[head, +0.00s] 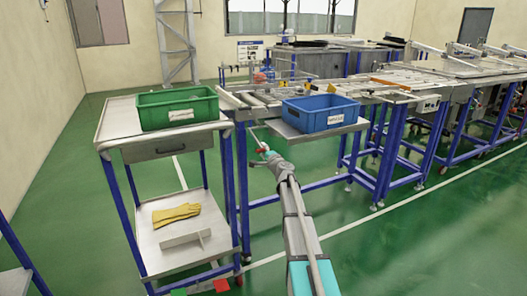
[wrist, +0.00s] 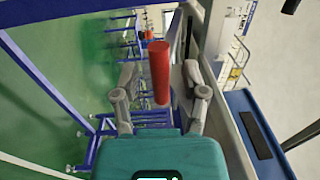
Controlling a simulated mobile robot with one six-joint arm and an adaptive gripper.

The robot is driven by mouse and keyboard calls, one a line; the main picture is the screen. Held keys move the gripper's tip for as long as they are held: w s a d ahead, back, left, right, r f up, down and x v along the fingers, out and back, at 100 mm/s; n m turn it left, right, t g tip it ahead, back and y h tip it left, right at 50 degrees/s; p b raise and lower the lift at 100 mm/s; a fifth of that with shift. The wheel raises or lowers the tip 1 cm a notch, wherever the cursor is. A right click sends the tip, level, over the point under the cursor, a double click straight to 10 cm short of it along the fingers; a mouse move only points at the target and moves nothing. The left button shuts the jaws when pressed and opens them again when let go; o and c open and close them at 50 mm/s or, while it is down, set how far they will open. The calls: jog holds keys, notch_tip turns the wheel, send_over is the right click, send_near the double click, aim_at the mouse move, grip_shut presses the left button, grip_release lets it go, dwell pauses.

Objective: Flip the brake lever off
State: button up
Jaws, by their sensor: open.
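A red cylindrical grip, which looks like the brake lever's handle (wrist: 160,72), stands between the two fingers in the wrist view, with gaps on both sides. In the head view the red grip (head: 263,149) sits at the end of a thin grey rod slanting down from the conveyor's front end. My gripper (wrist: 159,73) is open around the grip and does not visibly hold it. In the head view my gripper (head: 264,161) is small, at the red grip, below and left of the blue bin. How the lever joins the frame is unclear.
A blue bin (head: 320,123) sits on a shelf at the conveyor (head: 400,85), just right of my arm. A cart (head: 115,118) at left carries a green bin (head: 178,108), with yellow gloves (head: 176,212) below. Green and red pedals (head: 221,285) are at its foot. Green floor is free at right.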

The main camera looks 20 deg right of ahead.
jog(key=shift+w, duration=0.2)
jog(key=shift+c, duration=0.3)
grip_shut()
